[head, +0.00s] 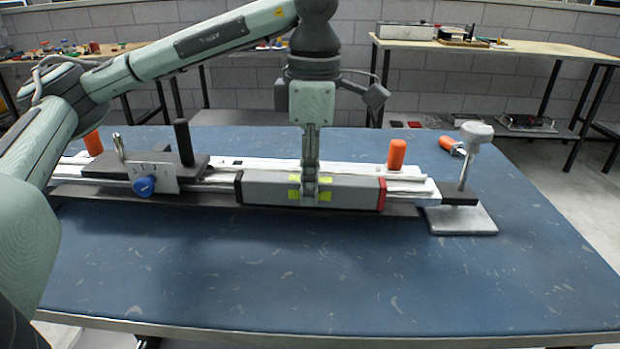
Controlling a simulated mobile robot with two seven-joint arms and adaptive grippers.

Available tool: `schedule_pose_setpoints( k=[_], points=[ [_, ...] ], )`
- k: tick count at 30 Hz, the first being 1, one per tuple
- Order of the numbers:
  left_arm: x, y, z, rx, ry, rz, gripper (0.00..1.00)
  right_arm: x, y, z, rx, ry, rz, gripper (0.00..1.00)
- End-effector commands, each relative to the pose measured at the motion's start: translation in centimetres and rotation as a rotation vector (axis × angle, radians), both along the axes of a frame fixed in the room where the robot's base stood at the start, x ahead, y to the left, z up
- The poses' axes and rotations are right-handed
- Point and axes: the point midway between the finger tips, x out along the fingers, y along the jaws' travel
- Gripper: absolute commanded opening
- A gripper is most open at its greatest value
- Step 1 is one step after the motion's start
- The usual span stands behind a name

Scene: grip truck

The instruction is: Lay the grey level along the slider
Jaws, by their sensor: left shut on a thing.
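The grey level (345,193) is a long bar with yellow-green vials and a red end cap. It lies lengthwise in front of the silver slider rail (228,178), nearly parallel to it. My left gripper (310,196) points straight down and is shut on the level near its middle. The level's underside is close to the dark base strip (110,200); I cannot tell whether it touches. A dark carriage (150,172) with a blue knob (144,187) sits on the left part of the slider. My right gripper is not in view.
Orange posts stand behind the rail at left (93,143) and right (396,155). A grey post on a plate (460,220) stands at the rail's right end. An orange-handled tool (452,146) lies behind it. The front of the blue table (330,275) is clear.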

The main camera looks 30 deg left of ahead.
Motion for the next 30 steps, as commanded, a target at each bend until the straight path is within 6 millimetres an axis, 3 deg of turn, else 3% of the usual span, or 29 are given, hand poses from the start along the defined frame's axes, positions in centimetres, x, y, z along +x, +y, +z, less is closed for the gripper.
schedule_pose_setpoints(
  k=[1,2,8,20,30],
  points=[
    [0.0,0.0,0.0,0.000,0.000,0.000,0.00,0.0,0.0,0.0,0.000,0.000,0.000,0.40],
    [0.0,0.0,0.0,0.000,0.000,0.000,0.25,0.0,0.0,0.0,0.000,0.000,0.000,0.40],
    [0.0,0.0,0.0,0.000,0.000,0.000,0.48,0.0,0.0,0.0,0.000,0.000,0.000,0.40],
    [0.1,-0.1,0.9,-0.001,-0.002,0.001,0.48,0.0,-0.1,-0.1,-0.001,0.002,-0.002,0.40],
    [0.2,-0.2,7.3,0.001,-0.008,0.002,0.48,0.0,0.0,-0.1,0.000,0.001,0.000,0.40]
  ],
)
